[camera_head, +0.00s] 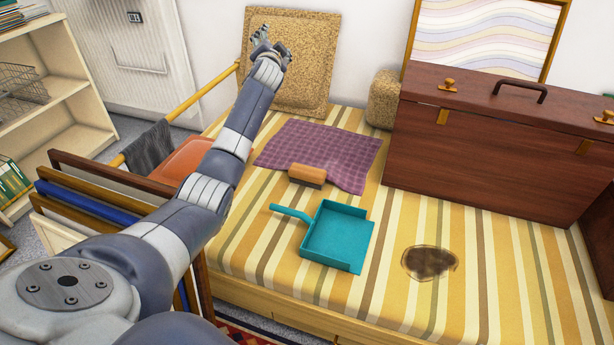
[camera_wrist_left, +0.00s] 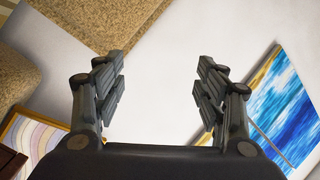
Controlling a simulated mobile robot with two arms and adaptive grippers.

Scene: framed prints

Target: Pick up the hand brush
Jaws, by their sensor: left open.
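The hand brush (camera_head: 307,175) has a wooden block and dark bristles. It lies on the front edge of a purple checked cloth (camera_head: 325,148) on the striped bed cover. My left gripper (camera_head: 268,38) is raised at the back, in front of a cork board, well beyond and above the brush. In the left wrist view the left gripper (camera_wrist_left: 160,95) is open and empty, with its fingers spread towards the white wall. The brush does not show in that view. My right gripper is in neither view.
A teal dustpan (camera_head: 337,237) lies in front of the brush, and a dark stain (camera_head: 430,262) is to its right. A brown wooden case (camera_head: 485,150) stands at the right. The cork board (camera_head: 290,75) leans on the wall. Folded frames (camera_head: 100,205) stand at the left.

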